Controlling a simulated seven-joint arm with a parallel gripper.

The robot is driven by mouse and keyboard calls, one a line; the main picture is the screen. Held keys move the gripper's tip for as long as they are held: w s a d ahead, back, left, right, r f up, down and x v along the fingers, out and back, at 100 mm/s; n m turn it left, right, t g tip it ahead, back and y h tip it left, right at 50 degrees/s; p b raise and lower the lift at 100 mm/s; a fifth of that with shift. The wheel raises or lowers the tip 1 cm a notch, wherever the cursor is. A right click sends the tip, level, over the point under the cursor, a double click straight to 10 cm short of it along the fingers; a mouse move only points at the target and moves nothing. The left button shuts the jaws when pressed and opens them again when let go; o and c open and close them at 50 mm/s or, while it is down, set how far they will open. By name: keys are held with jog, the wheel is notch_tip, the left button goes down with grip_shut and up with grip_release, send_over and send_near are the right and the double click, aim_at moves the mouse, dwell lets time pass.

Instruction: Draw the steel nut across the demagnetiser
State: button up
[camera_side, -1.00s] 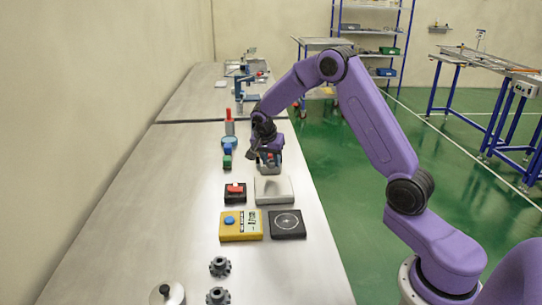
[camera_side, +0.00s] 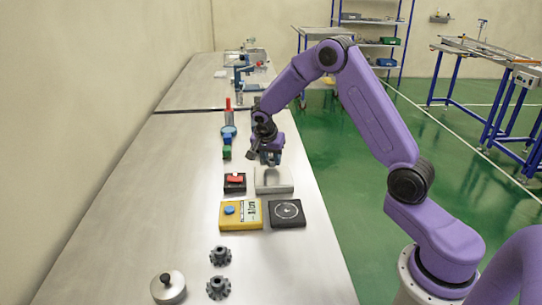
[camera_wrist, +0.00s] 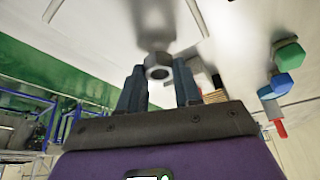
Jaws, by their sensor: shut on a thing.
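The steel nut (camera_wrist: 157,66) shows in the wrist view, grey and hexagonal, its hole facing the camera. My gripper (camera_wrist: 159,72) is shut on it, a finger on each side. In the side view my gripper (camera_side: 268,160) hangs at the far edge of a pale grey block (camera_side: 274,183) that looks like the demagnetiser. The nut is too small or hidden to make out there. I cannot tell whether the nut touches the block or is above it.
A black box with a red switch (camera_side: 235,183) is left of the block. A yellow box (camera_side: 240,215) and dark plate (camera_side: 287,214) are nearer. Blue (camera_side: 228,138) and green (camera_side: 227,152) pieces stand beyond, left of my gripper. Gear-like parts (camera_side: 219,287) and a lidded pot (camera_side: 168,288) are in front.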

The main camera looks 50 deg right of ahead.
jog(key=shift+s+a, duration=4.3)
jog(key=shift+s+a+r, duration=0.25)
jog(key=shift+r, duration=0.25)
jog(key=shift+s+a+r, duration=0.25)
jog(key=shift+r, duration=2.2)
jog(key=shift+r, duration=0.1)
